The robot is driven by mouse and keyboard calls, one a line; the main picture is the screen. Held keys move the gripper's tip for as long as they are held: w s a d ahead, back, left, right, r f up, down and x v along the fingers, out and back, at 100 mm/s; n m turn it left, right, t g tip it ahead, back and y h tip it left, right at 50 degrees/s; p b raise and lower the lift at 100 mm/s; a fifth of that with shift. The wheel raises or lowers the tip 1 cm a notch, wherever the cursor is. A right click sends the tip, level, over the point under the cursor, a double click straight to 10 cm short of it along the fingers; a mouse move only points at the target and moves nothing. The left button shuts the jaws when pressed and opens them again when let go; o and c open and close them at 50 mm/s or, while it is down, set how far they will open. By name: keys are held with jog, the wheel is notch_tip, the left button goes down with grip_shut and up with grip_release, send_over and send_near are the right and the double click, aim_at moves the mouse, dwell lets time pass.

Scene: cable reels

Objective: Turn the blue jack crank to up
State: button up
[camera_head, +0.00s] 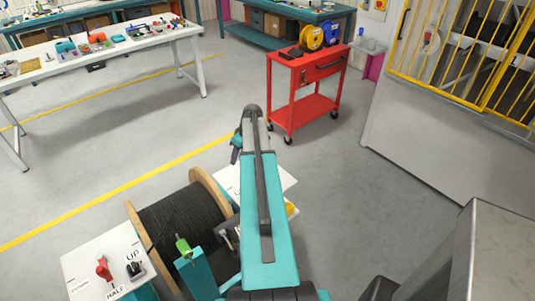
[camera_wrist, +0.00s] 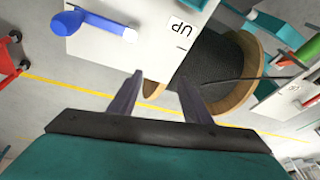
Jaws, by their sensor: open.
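The blue jack crank (camera_wrist: 95,24) shows at the upper left of the wrist view. Its thick rounded knob is at the left and its arm runs right to a pale hub on a white panel (camera_wrist: 165,48). An "UP" label (camera_wrist: 180,27) is printed on that panel, to the right of the crank. My gripper (camera_wrist: 161,82) is open, with nothing between its two dark fingers. In the picture the fingertips lie below and right of the crank, apart from it. In the head view my arm covers most of this panel, and I cannot clearly make out the crank there.
A cable reel (camera_head: 185,220) with wooden flanges stands beside the panel. Left of it is another white panel (camera_head: 85,262) with a red lever (camera_head: 103,267) and labels. A red cart (camera_head: 305,95) carries yellow and blue spools. Open grey floor lies between.

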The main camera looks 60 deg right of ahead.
jog(key=s+d+r, duration=0.2)
jog(key=s+d, duration=0.3)
jog(key=d, duration=0.2)
jog(key=s+d+r+t+h, duration=0.1)
jog(key=s+d+r, duration=0.1)
jog(key=s+d, duration=0.3)
jog(key=d, duration=0.3)
jog(key=shift+s+r, duration=0.2)
jog(key=shift+r, duration=0.2)
jog(key=shift+f, duration=0.1)
jog(key=shift+p+x, duration=2.2)
jog(key=shift+x, duration=4.65)
jog(key=shift+a, duration=0.1)
jog(key=shift+s, duration=0.1)
grip_shut()
